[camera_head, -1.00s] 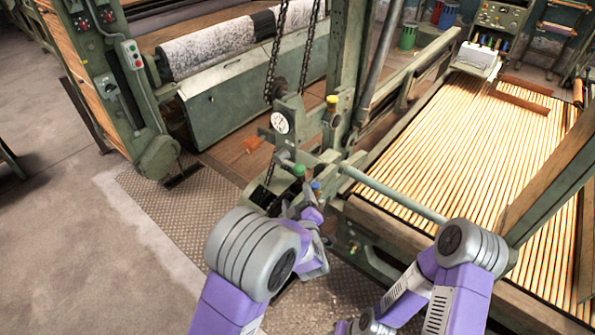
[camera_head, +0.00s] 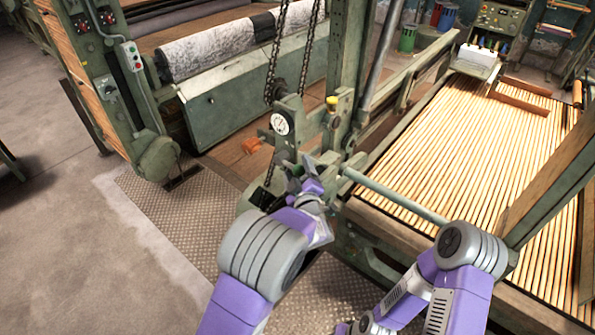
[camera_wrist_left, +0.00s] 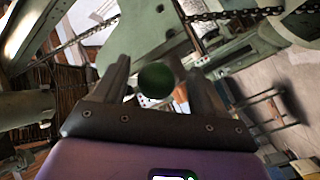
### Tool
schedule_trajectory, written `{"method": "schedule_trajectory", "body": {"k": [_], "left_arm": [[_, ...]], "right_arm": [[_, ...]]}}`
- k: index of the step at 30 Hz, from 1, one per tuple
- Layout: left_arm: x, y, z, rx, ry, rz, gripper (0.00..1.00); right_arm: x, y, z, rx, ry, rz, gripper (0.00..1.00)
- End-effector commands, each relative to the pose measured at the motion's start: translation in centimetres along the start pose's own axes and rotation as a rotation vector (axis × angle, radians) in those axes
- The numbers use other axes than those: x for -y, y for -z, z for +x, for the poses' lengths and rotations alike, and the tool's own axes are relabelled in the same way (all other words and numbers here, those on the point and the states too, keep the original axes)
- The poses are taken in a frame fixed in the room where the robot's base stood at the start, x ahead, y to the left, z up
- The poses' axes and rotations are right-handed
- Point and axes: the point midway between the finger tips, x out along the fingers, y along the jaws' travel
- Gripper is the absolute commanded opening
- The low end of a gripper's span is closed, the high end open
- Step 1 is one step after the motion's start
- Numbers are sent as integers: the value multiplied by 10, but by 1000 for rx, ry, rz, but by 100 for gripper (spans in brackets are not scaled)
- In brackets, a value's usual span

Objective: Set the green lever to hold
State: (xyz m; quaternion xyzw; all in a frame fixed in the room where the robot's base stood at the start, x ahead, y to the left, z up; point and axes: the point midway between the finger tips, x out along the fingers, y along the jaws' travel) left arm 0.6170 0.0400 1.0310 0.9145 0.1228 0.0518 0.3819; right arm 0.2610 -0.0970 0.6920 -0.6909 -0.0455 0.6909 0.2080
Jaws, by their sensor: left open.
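The green lever's round dark green knob (camera_wrist_left: 156,78) shows in the left wrist view, between the two fingers of my left gripper (camera_wrist_left: 158,66). The fingers are apart, one on each side of the knob. I cannot tell whether either touches it. In the head view my left gripper (camera_head: 305,170) is at the lever stand beside the machine frame and hides the green knob. The lever's shaft and any hold mark cannot be made out. My right arm is at the lower right, with its gripper out of view.
A round white gauge (camera_head: 281,123) and a yellow-topped knob (camera_head: 331,103) stand just behind my left gripper. Chains (camera_head: 275,60) hang above. A green bar (camera_head: 395,193) runs to the right. An orange part (camera_head: 252,146) is to the left. Tread plate floor (camera_head: 185,225) is clear.

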Motion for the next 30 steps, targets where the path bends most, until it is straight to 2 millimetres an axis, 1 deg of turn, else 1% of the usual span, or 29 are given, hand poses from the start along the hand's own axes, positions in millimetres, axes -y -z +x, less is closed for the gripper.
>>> {"method": "schedule_trajectory", "body": {"k": [2, 3, 14, 15, 16, 17, 23, 26, 30], "left_arm": [[0, 0, 0, 0, 0, 0, 71], [0, 0, 0, 0, 0, 0, 68], [0, 0, 0, 0, 0, 0, 13], [0, 0, 0, 0, 0, 0, 7], [0, 0, 0, -1, 0, 1, 2], [0, 0, 0, -1, 0, 1, 0], [0, 0, 0, -7, -6, 6, 0], [2, -1, 0, -18, -17, 17, 0], [7, -5, 1, -49, -47, 49, 0]], "right_arm": [[0, 0, 0, 0, 0, 0, 39], [0, 0, 0, 0, 0, 0, 39], [0, 0, 0, 0, 0, 0, 39], [0, 0, 0, 0, 0, 0, 39], [0, 0, 0, 0, 0, 0, 39], [0, 0, 0, 0, 0, 0, 39], [-1, 0, 2, 0, 0, 0, 39], [-3, 0, 8, 0, 0, 0, 39], [-9, 1, 24, 0, 0, 0, 39]]}}
